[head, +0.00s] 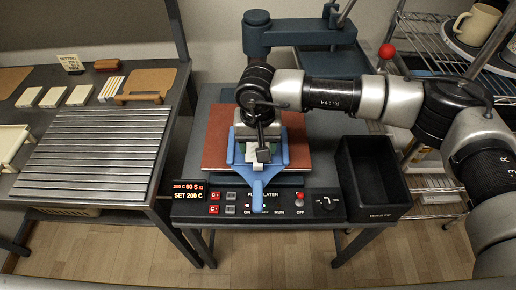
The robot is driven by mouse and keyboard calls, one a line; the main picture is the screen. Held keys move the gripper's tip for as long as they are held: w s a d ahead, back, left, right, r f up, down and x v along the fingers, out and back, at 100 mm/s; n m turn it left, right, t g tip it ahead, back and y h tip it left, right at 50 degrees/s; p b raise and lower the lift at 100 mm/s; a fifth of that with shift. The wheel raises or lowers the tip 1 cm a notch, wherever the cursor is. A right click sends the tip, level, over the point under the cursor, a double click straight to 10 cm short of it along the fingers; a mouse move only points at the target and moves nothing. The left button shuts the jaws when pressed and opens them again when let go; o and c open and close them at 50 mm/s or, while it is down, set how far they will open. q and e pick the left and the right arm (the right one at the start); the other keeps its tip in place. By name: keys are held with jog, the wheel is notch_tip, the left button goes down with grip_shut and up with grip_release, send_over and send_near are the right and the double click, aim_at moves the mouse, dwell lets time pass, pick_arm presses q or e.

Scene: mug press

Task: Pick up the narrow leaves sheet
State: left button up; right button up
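I cannot pick out a narrow leaves sheet for certain. A small pale piece with green on it (241,148) shows partly beneath my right gripper (262,155), inside a blue holder with a handle (262,186). The holder lies over the reddish-brown pad (216,146) of the press. My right arm reaches in from the right, and its gripper points down over the holder. The wrist hides much of what is below, and I cannot tell whether the fingers are open or shut. My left gripper is not in view.
The press's dark upper arm (300,35) stands behind, with a red knob (386,51). A black bin (372,178) stands right of the press. The left table carries a ridged grey board (90,150), several small pale blocks (53,97) and a brown board (150,83). A mug (477,24) sits on the rack.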

aim_at(258, 166)
notch_tip(258, 166, down, 2)
jog(key=shift+f, duration=0.2)
jog(key=f, duration=0.1)
jog(key=f+p, duration=0.1)
jog(key=f, duration=0.1)
jog(key=f+p, duration=0.1)
jog(key=shift+s+f, duration=0.2)
jog(key=shift+s, duration=0.05)
jog(key=shift+f, duration=0.45)
jog(key=c, duration=1)
jog(key=shift+r, duration=0.15)
